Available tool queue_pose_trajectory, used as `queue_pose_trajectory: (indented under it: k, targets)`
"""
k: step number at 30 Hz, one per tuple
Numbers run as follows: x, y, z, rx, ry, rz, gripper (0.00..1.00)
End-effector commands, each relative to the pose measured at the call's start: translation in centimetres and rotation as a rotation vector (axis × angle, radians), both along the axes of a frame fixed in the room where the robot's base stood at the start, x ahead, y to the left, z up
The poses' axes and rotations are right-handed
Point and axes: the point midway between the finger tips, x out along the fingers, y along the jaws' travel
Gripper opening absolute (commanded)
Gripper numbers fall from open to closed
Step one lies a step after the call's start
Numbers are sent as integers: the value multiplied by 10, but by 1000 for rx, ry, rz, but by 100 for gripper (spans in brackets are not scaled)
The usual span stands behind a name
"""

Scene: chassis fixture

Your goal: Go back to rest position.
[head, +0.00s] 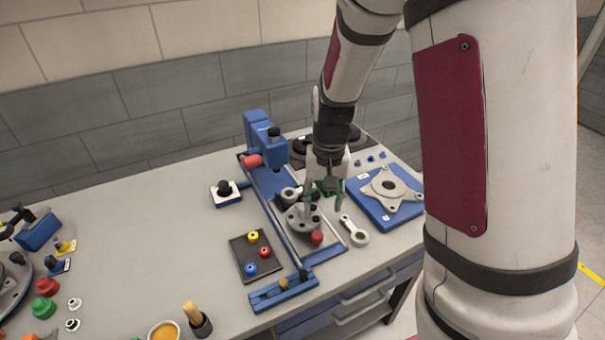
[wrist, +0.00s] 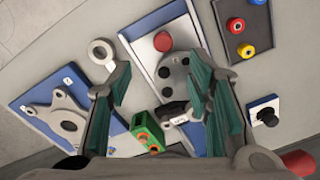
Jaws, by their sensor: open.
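My gripper (head: 322,207) is over the blue-framed chassis fixture (head: 288,226), pointing down with its two fingers apart. In the wrist view the green finger pads of my gripper (wrist: 160,82) stand wide apart with nothing between them touching both. A grey round part with dark holes (head: 297,222) lies on the fixture under the fingers; it also shows in the wrist view (wrist: 173,82). A red knob (head: 317,238) is beside it. A green block with orange-rimmed holes (wrist: 147,128) shows near the gripper. The exact gap between fingers and part cannot be told.
A grey ring-ended link (head: 356,236) lies right of the fixture. A blue plate with a metal bracket (head: 389,186) is farther right. A blue post with a red handle (head: 258,135) rises behind.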

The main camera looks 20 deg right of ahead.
Motion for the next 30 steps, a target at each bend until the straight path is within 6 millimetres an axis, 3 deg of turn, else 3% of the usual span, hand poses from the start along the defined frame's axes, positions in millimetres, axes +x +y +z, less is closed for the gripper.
queue_pose_trajectory:
  k: [4, 7, 13, 21, 30]
  targets:
    - [0, 0, 0, 0, 0, 0, 46]
    - [-2, 3, 13, 5, -20, 12, 46]
    - [-20, 14, 73, 23, -108, 71, 46]
    - [-67, 27, 150, 14, -245, 176, 46]
    - [-133, 35, 206, -46, -391, 284, 46]
